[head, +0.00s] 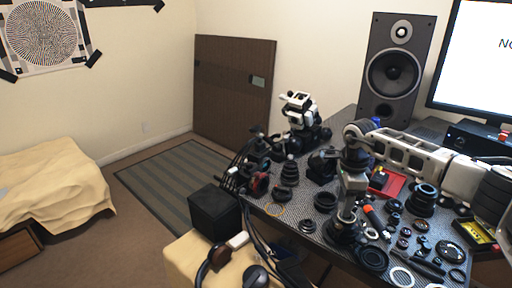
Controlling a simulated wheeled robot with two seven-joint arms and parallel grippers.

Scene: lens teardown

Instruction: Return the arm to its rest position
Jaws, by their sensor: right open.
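My right arm comes in from the right over the desk, with a white link and a grey wrist that points down. Its right gripper (346,214) is low over the desk's front part, among dark lens parts. It is open, and I see nothing held in it. The fingertips are small and dark against a black round part below, so I cannot tell whether they touch it. My left gripper is not in view.
The patterned desk (285,213) is crowded with black rings and lens parts (421,200), a red tray (388,184) and a screwdriver (376,222). A speaker (393,70) and a monitor (480,60) stand behind. A black box (214,212) is at the left.

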